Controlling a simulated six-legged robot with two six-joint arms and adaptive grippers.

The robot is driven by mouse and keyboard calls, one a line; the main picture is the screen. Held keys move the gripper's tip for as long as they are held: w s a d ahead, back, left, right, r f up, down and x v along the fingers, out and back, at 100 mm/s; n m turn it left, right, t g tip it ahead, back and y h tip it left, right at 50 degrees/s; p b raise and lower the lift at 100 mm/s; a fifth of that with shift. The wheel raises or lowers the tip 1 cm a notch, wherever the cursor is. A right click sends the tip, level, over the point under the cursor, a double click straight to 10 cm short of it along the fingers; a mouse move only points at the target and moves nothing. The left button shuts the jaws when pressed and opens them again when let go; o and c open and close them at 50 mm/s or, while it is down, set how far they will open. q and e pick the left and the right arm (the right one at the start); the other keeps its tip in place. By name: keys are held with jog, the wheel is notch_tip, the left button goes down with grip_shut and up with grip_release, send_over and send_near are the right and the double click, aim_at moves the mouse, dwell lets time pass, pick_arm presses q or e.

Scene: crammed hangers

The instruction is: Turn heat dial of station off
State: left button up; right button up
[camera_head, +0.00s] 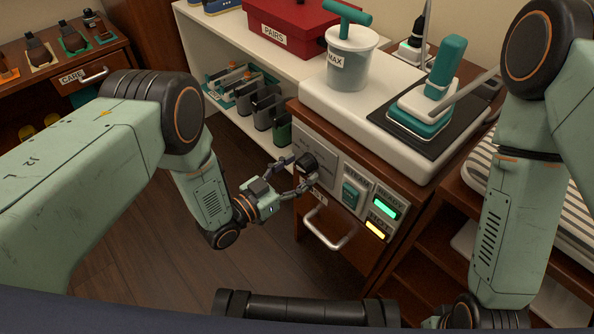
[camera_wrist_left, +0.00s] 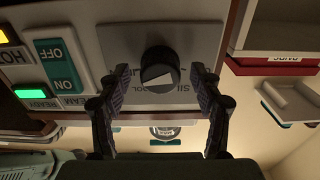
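The heat dial is a black round knob (camera_head: 306,163) on the grey front panel (camera_head: 327,176) of the station. In the left wrist view, upside down, the dial (camera_wrist_left: 160,68) shows a pale wedge marker, with partly hidden fabric labels around it. My left gripper (camera_head: 296,174) is at the panel with its fingers open. In the wrist view one finger stands on each side of the dial, with a gap on both sides. My right arm (camera_head: 515,210) is at the right; its gripper is out of view.
Beside the dial are a teal steam switch (camera_head: 351,195), a lit green READY light (camera_head: 385,207) and a lit yellow light (camera_head: 378,229). A drawer handle (camera_head: 326,238) juts out below. An iron (camera_head: 436,95) and a water tank (camera_head: 352,60) stand on top.

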pick_arm(q)
jog(key=c, duration=1)
jog(key=shift+c, duration=0.2)
